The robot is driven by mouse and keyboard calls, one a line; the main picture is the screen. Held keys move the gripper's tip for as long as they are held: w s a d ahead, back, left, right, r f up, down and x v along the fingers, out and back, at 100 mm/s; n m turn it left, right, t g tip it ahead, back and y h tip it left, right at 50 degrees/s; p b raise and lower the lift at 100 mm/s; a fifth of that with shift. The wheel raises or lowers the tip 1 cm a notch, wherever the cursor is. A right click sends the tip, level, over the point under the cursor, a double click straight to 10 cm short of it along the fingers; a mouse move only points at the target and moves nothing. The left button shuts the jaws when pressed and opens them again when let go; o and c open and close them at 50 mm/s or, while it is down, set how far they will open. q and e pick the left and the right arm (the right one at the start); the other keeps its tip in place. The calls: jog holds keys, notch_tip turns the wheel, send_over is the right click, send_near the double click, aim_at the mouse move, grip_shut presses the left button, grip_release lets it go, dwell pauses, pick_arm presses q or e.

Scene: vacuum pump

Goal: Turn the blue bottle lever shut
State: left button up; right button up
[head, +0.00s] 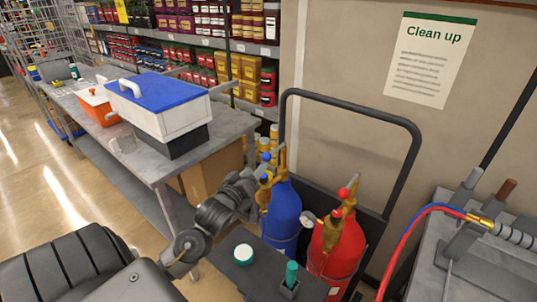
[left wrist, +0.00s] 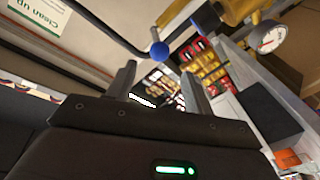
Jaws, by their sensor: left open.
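The blue bottle (head: 283,215) stands upright on a black hand cart, with a brass valve (head: 281,165) on top. The blue ball knob of its lever (head: 266,157) shows at the valve. In the left wrist view the blue knob (left wrist: 159,49) lies just beyond the fingertips, near the middle of the gap between them. My left gripper (head: 261,178) is beside the valve, on its left. It is open, with nothing between its fingers (left wrist: 158,88). A gauge (left wrist: 268,40) on brass fittings is at the upper right there. Contact with the knob cannot be told. My right gripper is not in view.
A red bottle (head: 336,245) with a red knob stands right of the blue one. The cart's black handle (head: 350,103) arches behind both. A grey table (head: 222,131) bears a blue-lidded cooler (head: 165,110). A pump bench with hoses (head: 470,250) stands at right.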

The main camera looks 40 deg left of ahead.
aim_at(269, 154)
pick_arm(q)
jog(key=p+x, duration=0.3)
jog(key=x, duration=0.7)
jog(key=shift+r, duration=0.1)
jog(key=shift+w, duration=0.35)
jog(key=shift+c, duration=1.2)
grip_shut()
